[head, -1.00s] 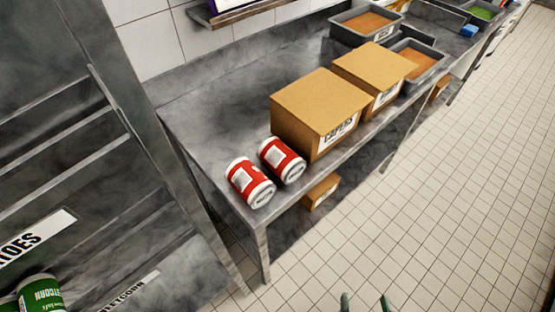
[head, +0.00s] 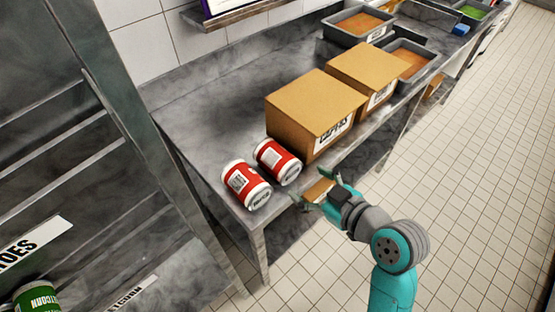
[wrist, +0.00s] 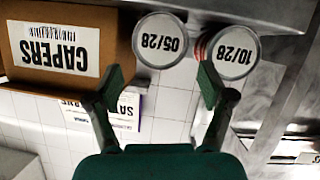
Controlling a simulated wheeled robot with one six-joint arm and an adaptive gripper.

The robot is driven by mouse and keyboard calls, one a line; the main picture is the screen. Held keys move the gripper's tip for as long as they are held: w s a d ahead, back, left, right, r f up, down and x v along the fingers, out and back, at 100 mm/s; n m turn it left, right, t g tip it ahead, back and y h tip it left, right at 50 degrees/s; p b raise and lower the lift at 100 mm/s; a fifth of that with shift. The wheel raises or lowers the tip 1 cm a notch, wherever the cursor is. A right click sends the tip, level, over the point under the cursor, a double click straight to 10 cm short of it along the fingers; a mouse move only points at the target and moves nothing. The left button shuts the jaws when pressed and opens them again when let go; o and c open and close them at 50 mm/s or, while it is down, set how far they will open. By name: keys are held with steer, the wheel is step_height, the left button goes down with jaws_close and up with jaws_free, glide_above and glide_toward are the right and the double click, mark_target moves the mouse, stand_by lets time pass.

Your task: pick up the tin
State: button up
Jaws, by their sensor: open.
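Two red-and-white tins lie on their sides at the near end of the steel table, side by side, lids facing my gripper. In the head view they are the left tin (head: 246,185) and the right tin (head: 277,161), beside a cardboard box. In the upside-down wrist view, the tin beside the box has the lid 05/28 (wrist: 160,41); the other lid reads 10/28 (wrist: 234,52). My gripper (head: 319,189) is open and empty, just off the table's front edge, apart from both tins. In the wrist view its fingers (wrist: 163,80) spread below the two lids.
The CAPERS box (head: 314,107) stands right of the tins, with another box (head: 376,72) behind it. Grey trays (head: 361,24) with orange contents stand farther along. A shelf rack with a green tin (head: 38,298) is at left. The tiled floor at right is clear.

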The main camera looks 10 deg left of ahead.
mark_target(281, 163)
steer(key=shift+w+a+r+n, duration=0.2)
steer(key=shift+w+a+n, duration=0.15)
steer(key=shift+a, duration=0.15)
steer(key=x, duration=1)
steer(key=c, duration=1.2)
steer(key=shift+r, duration=0.15)
step_height(281, 163, up, 18)
steer(key=shift+f, duration=0.1)
